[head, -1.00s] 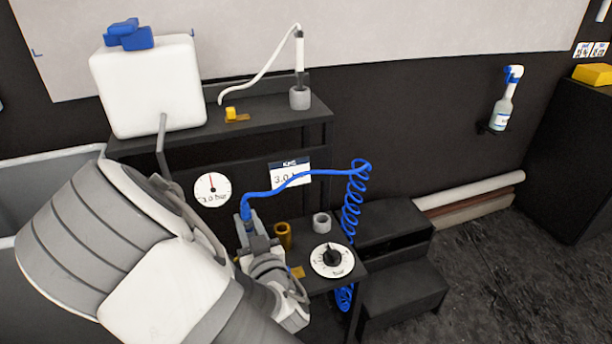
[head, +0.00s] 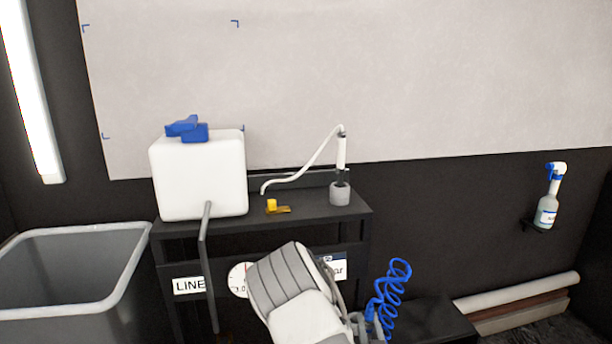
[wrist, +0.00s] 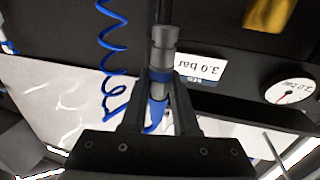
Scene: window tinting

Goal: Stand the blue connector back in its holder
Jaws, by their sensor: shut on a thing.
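The connector stands out between the fingers in the wrist view. Its coiled blue hose (wrist: 112,60) hangs beside it and also shows in the head view (head: 389,298). In the head view my arm covers the front of the bench, and the gripper and connector cannot be made out clearly at the bottom edge. The lower shelf with its cups is outside the head view. A brass-coloured piece (wrist: 268,12) shows at the top of the wrist view; I cannot tell whether anything stands in it.
The upper shelf bears a white tank (head: 198,178), a yellow block (head: 272,204) and a grey cup (head: 340,194) holding a white wand (head: 341,152). A pressure gauge (wrist: 290,90) and a "3.0 bar" sign (wrist: 200,68) are near. A grey bin (head: 75,275) stands left.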

